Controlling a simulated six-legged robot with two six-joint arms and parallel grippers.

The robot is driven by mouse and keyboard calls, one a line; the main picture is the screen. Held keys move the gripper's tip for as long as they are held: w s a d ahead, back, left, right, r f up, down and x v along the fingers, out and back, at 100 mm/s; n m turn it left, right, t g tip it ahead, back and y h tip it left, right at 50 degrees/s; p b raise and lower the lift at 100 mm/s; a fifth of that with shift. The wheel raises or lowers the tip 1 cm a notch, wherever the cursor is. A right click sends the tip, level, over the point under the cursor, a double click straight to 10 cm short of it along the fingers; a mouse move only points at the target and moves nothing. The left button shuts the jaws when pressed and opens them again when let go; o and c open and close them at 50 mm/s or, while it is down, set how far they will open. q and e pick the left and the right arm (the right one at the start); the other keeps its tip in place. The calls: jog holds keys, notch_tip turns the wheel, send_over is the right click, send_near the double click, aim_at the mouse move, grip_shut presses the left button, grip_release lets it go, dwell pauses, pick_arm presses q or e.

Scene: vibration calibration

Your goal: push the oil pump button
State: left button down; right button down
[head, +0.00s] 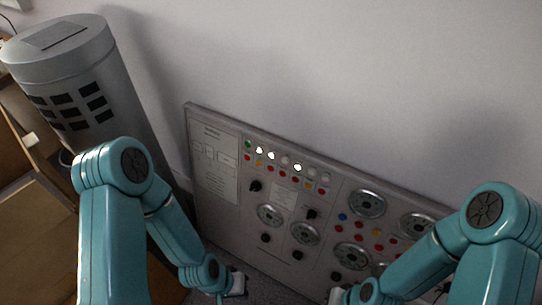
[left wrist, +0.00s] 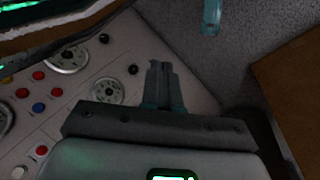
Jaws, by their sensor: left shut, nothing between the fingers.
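The control panel (head: 275,208) leans against the wall in the head view, with coloured buttons, lamps, black knobs and round dials. Its labels are too small to read, so I cannot tell which button is the oil pump's. A row of lit white lamps and red buttons (head: 270,170) runs along its upper part. My left gripper (head: 237,287) is low in front of the panel's lower left part. In the left wrist view its fingers (left wrist: 160,68) are together and empty, with the panel (left wrist: 115,55) behind them. My right gripper (head: 340,296) is at the bottom edge, partly cut off.
A tall grey cylinder (head: 70,60) with dark vents stands left of the panel. Brown wooden furniture (head: 40,215) is at the far left. The plain wall (head: 330,70) behind is bare. Dark carpet (left wrist: 235,75) shows beside the panel in the left wrist view.

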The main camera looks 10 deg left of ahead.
dwell(0.8)
pick_arm(q)
jog(key=w+a+r+n+t+y+b, duration=0.1)
jog(key=w+a+r+t+y+b, duration=0.2)
jog(key=w, duration=0.5)
jog(key=w+a+n+t+y+b, duration=0.15)
jog(key=w+a+t+b, duration=0.25)
jog(key=w, duration=0.4)
jog(key=w+a+r+t+y+b, duration=0.2)
jog(key=w+a+t+y+b, duration=0.15)
jog(key=w, duration=0.55)
jog(key=w+d+r+n+t+y+b, duration=0.2)
jog(key=d+r+t+b, duration=0.5)
jog(key=b, duration=1.5)
jog(key=shift+w+d+r+n+y, duration=0.2)
jog(key=shift+d+r+n+y, duration=0.3)
jog(key=shift+d+r+n, duration=0.4)
jog(key=shift+d+f+t, duration=0.1)
jog(key=shift+t, duration=0.15)
